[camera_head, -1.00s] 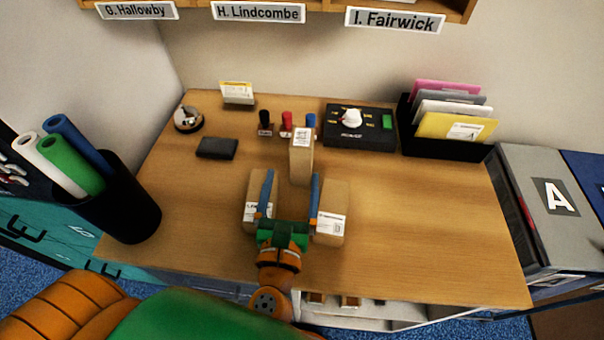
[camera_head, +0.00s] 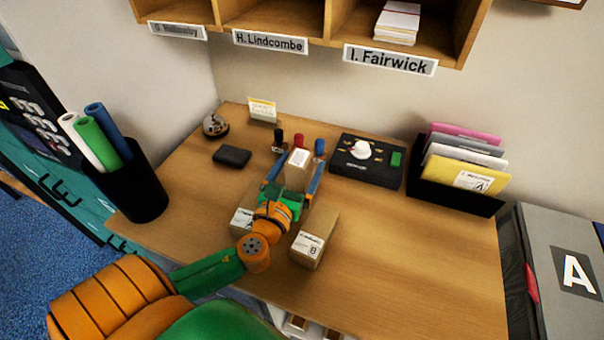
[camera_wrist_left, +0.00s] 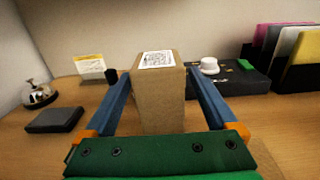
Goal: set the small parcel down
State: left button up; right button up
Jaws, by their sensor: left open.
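A small brown parcel (camera_head: 298,176) with a white label on top stands upright on the desk, near the back middle. My left gripper (camera_head: 292,172) is open, with one blue finger on each side of this parcel. In the left wrist view a gap shows between the left finger and the parcel; the right finger is closer to it, and I cannot tell whether it touches. My right gripper is not in view.
Two more labelled parcels stand nearer the front: one (camera_head: 239,222) partly behind my wrist, one (camera_head: 315,240) to its right. Stamps (camera_head: 299,141), a black box (camera_head: 365,172) and a file rack (camera_head: 455,193) line the back. The desk's right front (camera_head: 420,270) is clear.

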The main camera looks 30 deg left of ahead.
pick_arm(q)
jog(key=shift+x, duration=1.15)
jog(key=shift+w, duration=0.25)
jog(key=shift+s, duration=0.15)
jog(key=c, duration=0.9)
grip_shut()
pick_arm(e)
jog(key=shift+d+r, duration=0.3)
pick_arm(q)
jog(key=shift+r, duration=0.1)
